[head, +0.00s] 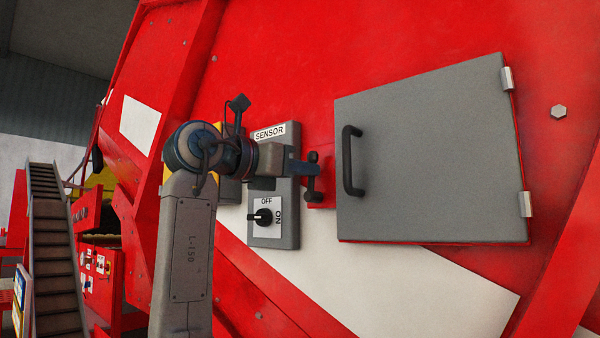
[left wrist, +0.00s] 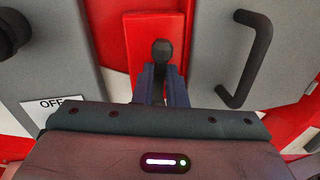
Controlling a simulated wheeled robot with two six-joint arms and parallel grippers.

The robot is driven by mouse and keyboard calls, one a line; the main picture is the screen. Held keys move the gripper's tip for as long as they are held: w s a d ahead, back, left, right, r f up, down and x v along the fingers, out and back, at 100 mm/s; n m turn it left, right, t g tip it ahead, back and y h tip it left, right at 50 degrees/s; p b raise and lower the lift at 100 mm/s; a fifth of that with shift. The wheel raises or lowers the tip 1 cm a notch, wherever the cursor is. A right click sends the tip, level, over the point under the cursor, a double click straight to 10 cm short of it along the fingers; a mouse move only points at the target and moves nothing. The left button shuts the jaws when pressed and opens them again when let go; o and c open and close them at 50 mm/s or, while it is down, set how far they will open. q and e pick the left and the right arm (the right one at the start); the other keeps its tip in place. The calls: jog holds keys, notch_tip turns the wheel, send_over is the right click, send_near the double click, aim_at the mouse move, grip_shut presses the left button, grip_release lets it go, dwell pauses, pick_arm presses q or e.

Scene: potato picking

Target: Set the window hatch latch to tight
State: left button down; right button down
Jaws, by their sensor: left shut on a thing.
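The grey window hatch (head: 430,150) lies against the red machine wall, with a black bar handle on its left side. Its latch (head: 312,186) is a dark lever on a small red plate (head: 325,172) just left of the hatch. In the left wrist view the latch's dark rounded end (left wrist: 162,48) shows above the fingertips. My left gripper (head: 309,172) is shut on the latch; its blue fingers (left wrist: 162,80) are on either side of it. The fingers hide part of the lever, so its exact setting is hard to tell. My right gripper is not in view.
A grey sensor box (head: 285,232) with an OFF/ON knob (head: 263,217) is close left of the latch, behind my left arm. The hatch's black handle (head: 350,160) sticks out close right of my gripper. A conveyor (head: 53,250) stands far left.

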pick_arm(q)
jog(key=m+b, duration=0.1)
jog(key=s+d+m+b, duration=0.1)
jog(key=m, duration=0.1)
jog(key=shift+d+f+y, duration=0.1)
jog(key=shift+f+y, duration=0.1)
jog(key=shift+y, duration=0.1)
jog(key=shift+s+d+f+m+y+b, duration=0.1)
jog(key=shift+d+m+y+b, duration=0.1)
jog(key=shift+m+b, duration=0.3)
jog(key=shift+s+d+f+m+y+b, duration=0.15)
jog(key=shift+m+b, duration=0.1)
jog(key=shift+m, duration=0.45)
jog(key=shift+r, duration=0.15)
jog(key=c, duration=1.5)
grip_release()
